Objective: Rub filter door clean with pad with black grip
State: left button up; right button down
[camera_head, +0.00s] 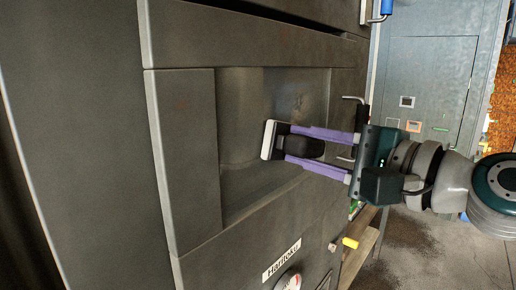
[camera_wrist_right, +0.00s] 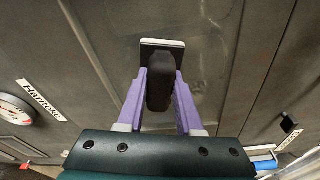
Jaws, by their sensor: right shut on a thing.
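The pad (camera_head: 268,141) is a thin white plate with a black grip (camera_head: 304,147). My right gripper (camera_head: 289,143) is shut on the black grip, one purple finger on each side. The pad is at the grey recessed panel (camera_head: 245,105), which I take for the filter door; it has lighter, smudged patches. In the right wrist view the pad (camera_wrist_right: 163,43) lies flat toward the panel (camera_wrist_right: 218,50), ahead of the fingertips (camera_wrist_right: 159,78). I cannot tell whether it touches. The panel area behind the pad is hidden. My left gripper is not in view.
A raised grey frame (camera_head: 187,150) surrounds the recess. A name label (camera_head: 281,259) and a round gauge (camera_head: 288,281) are on the machine's face. A bent metal handle (camera_head: 353,99) sticks out near my right gripper. A grey cabinet (camera_head: 425,75) and open floor lie beyond.

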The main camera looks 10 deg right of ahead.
aim_at(326, 143)
jog(key=shift+w+d+f+b, duration=0.1)
jog(key=shift+w+d+b, duration=0.7)
jog(key=shift+d+b, duration=0.05)
jog(key=shift+w+d, duration=0.2)
jog(key=shift+d, duration=0.05)
jog(key=shift+w+d, duration=0.1)
jog(key=shift+d, duration=0.05)
jog(key=shift+w+d+b, duration=0.35)
jog(key=shift+d+b, duration=0.15)
jog(key=shift+b, duration=0.45)
jog(key=shift+s+a+r+p, duration=0.35)
jog(key=shift+a+p, duration=0.15)
jog(key=shift+p, duration=0.35)
jog(key=shift+a+f, duration=0.1)
jog(key=shift+f, duration=0.1)
